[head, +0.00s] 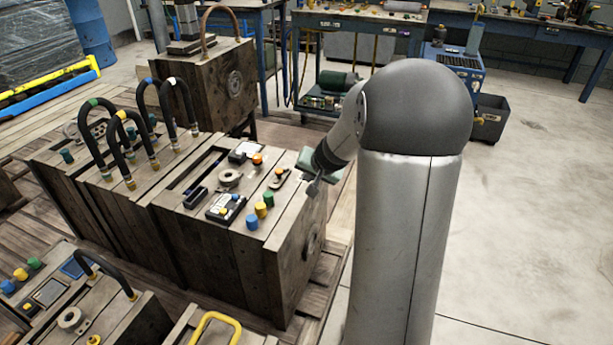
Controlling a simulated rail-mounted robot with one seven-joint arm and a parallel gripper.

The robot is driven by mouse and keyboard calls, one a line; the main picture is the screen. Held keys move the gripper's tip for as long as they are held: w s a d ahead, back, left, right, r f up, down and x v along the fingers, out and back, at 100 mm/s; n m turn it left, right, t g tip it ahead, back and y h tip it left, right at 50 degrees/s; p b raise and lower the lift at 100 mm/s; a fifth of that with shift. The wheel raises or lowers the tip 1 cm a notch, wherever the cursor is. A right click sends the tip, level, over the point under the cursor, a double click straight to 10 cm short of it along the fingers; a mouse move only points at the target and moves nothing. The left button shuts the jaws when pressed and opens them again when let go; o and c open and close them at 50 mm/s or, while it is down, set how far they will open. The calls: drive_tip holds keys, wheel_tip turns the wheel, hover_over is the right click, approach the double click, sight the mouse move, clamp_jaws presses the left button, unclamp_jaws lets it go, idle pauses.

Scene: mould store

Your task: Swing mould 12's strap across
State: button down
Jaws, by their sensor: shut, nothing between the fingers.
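A large dark mould block (258,250) stands in the middle of the head view. I can read no number on it, so I cannot tell whether it is mould 12. My gripper (313,190) is at the block's upper right edge, pointing down, to the right of that bar. Its fingers are small in view and look shut and empty. Whether they touch the block is unclear. My arm hides the floor behind it.
Black hoses (133,140) arch over the block's left part. Yellow, green and blue knobs (261,210) stand near its front edge. More moulds with a yellow handle (216,322) lie in front. Another block (205,85) stands behind. Open floor (530,200) lies right.

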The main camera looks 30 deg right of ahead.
sight(283, 183)
drive_tip(key=b+x, duration=0.1)
drive_tip(key=x, duration=0.6)
drive_tip(key=shift+w+a+f, duration=0.15)
drive_tip(key=shift+w+a+r+p, duration=0.25)
drive_tip(key=shift+w+a+p, duration=0.1)
drive_tip(key=shift+w+a, duration=0.85)
drive_tip(key=shift+w, duration=0.1)
drive_tip(key=shift+a, duration=0.15)
drive_tip(key=shift+w+a+r+p, duration=0.1)
drive_tip(key=shift+a+p, duration=0.05)
drive_tip(key=shift+p, duration=0.45)
drive_tip(key=shift+m, duration=0.3)
